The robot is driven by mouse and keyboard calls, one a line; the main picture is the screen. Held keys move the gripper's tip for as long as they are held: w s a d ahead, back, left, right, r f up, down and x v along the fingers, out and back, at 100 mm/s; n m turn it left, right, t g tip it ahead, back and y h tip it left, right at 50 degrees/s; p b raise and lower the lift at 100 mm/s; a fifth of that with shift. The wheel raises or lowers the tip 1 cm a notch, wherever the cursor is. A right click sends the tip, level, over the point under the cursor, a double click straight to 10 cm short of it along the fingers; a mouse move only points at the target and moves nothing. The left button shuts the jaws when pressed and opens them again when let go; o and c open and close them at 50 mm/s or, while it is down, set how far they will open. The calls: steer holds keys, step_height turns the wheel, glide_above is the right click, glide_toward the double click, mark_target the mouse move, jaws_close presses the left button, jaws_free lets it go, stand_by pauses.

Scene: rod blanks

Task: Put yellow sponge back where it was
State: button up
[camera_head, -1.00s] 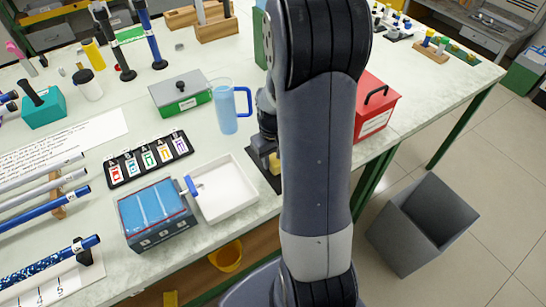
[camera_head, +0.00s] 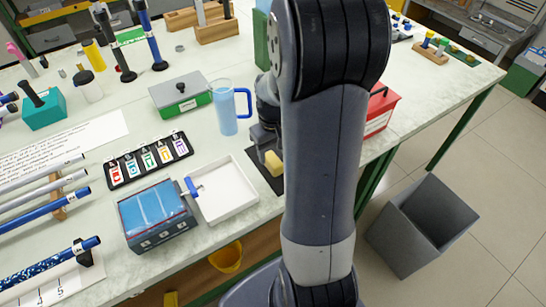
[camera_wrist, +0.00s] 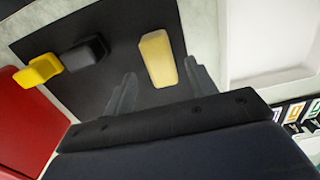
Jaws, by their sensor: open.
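The yellow sponge (camera_wrist: 157,58) is a pale yellow block lying on a black mat (camera_wrist: 120,25) in the wrist view. In the head view the sponge (camera_head: 273,163) sits on the mat (camera_head: 262,178), beside the white tray and partly near my arm. My gripper (camera_wrist: 160,70) is open, with one finger on each side of the sponge's near part. A gap shows on the left side; the right finger is close to the sponge, and I cannot tell if it touches. In the head view my arm hides part of the mat.
A yellow item (camera_wrist: 38,70) and a dark grey block (camera_wrist: 85,52) lie left of the sponge in the wrist view. A red box (camera_head: 378,112) stands right of my arm. A white tray (camera_head: 222,190) and a blue jug (camera_head: 227,118) are on the left. A grey bin (camera_head: 425,225) stands on the floor.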

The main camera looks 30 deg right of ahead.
mark_target(273, 159)
step_height(273, 159, up, 8)
stand_by(0.5)
step_height(273, 159, down, 13)
steer(key=shift+r+b, duration=0.1)
steer(key=shift+b, duration=0.4)
steer(key=shift+w+r+p, duration=0.1)
steer(key=shift+r+p, duration=0.3)
steer(key=shift+r, duration=1.05)
